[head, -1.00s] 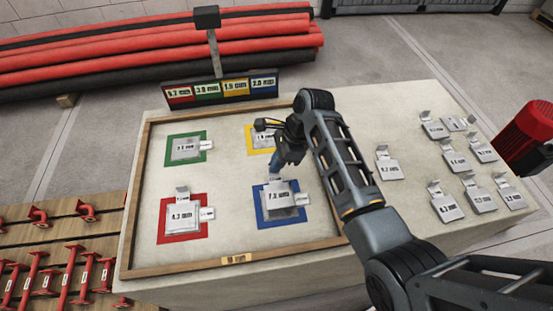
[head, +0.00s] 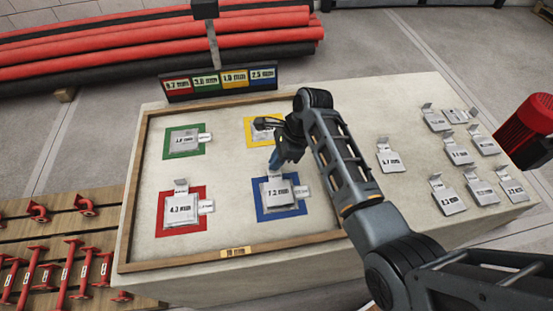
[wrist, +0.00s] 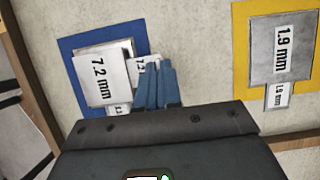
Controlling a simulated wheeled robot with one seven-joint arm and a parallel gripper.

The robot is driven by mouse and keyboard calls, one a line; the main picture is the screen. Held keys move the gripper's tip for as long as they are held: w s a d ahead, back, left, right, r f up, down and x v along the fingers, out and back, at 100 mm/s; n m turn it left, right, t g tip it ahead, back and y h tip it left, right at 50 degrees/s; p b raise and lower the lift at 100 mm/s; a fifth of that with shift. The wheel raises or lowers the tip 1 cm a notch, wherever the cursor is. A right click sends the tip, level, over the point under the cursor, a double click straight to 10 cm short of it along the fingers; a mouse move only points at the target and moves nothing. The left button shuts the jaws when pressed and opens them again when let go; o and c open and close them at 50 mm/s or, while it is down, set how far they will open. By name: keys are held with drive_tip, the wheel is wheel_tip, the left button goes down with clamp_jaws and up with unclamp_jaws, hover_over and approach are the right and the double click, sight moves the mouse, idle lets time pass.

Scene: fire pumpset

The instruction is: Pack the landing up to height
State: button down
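A grey plate marked 7.2 mm (head: 277,190) lies over the blue square (head: 262,211), on or just above other plates there; its contact is unclear. It shows in the wrist view (wrist: 100,74), turned slightly against what is under it. My gripper (head: 279,163) is at its upright tab. The blue fingers (wrist: 160,80) are close together and appear shut on that tab. Plates lie on the red square (head: 181,211), marked 4.3 mm, and the green square (head: 184,142). A 1.9 mm plate (wrist: 282,48) lies on the yellow square.
Several loose tabbed plates (head: 447,201) lie on the table's right side. A wooden frame (head: 150,264) borders the squares. A sign board (head: 220,83) on a post stands behind. Red pipes lie beyond, and a red machine (head: 528,130) is at right.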

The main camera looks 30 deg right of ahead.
drive_tip(key=shift+f, duration=0.55)
drive_tip(key=c, duration=1.2)
unclamp_jaws()
drive_tip(key=shift+c, duration=0.2)
drive_tip(key=shift+r, duration=0.1)
drive_tip(key=w+v, duration=0.1)
drive_tip(key=v, duration=0.6)
drive_tip(key=shift+s+r, duration=0.3)
drive_tip(key=shift+s, duration=0.25)
drive_tip(key=shift+s+d, duration=0.1)
drive_tip(key=shift+d, duration=0.05)
